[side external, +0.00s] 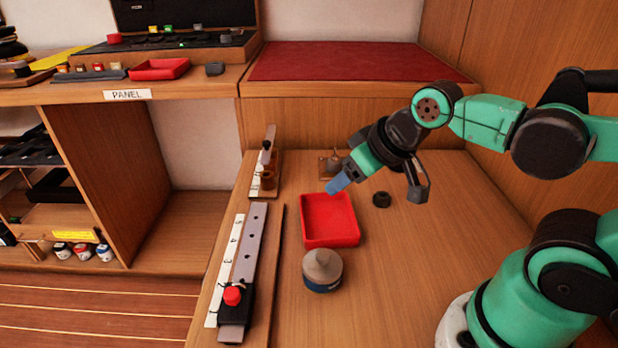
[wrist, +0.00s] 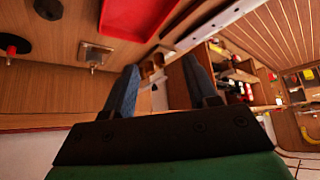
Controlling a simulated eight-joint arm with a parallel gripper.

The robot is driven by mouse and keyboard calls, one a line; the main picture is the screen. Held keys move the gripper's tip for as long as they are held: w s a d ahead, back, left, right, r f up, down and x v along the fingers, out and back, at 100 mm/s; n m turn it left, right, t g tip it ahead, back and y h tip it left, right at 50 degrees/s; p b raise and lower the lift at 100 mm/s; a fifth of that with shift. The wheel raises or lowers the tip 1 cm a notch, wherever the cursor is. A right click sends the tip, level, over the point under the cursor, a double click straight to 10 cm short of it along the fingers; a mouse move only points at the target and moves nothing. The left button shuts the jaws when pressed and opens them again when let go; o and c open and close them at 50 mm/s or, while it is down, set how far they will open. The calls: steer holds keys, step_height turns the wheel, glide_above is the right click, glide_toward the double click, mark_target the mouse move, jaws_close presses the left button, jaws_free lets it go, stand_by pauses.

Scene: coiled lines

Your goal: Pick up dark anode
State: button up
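A small dark round piece (side external: 381,199), which looks like the dark anode, sits on the wooden bench to the right of the red tray. A dark piece (wrist: 47,9), likely the same one, shows at the top left of the wrist view. My gripper (side external: 336,186) is above the bench near the tray's far edge, to the left of the dark piece and apart from it. In the wrist view its two blue fingers (wrist: 160,78) are spread with nothing between them.
The empty red tray (side external: 330,220) is beside the dark piece. A grey-topped round container (side external: 322,270) stands nearer the front. A small plate with a metal fitting (side external: 330,166) is behind my gripper. A slotted rail with a red knob (side external: 233,296) lies left.

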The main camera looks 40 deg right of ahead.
steer(key=o, duration=0.3)
steer(key=shift+o, duration=0.2)
steer(key=shift+d, duration=0.1)
steer(key=m+g, duration=0.4)
steer(key=g, duration=0.1)
glide_above(384, 192)
steer(key=s+a, duration=0.1)
steer(key=a, duration=0.1)
steer(key=shift+h, duration=0.3)
steer(key=f, duration=0.7)
steer(key=shift+d+f, duration=0.2)
steer(key=shift+f, duration=0.1)
steer(key=shift+s+d+f+g, duration=0.1)
steer(key=shift+d+f+g, duration=0.15)
steer(key=shift+f, duration=0.2)
steer(key=shift+w+f, duration=0.2)
steer(key=shift+f, duration=1.05)
steer(key=shift+w+f, duration=0.15)
steer(key=shift+f, duration=1.05)
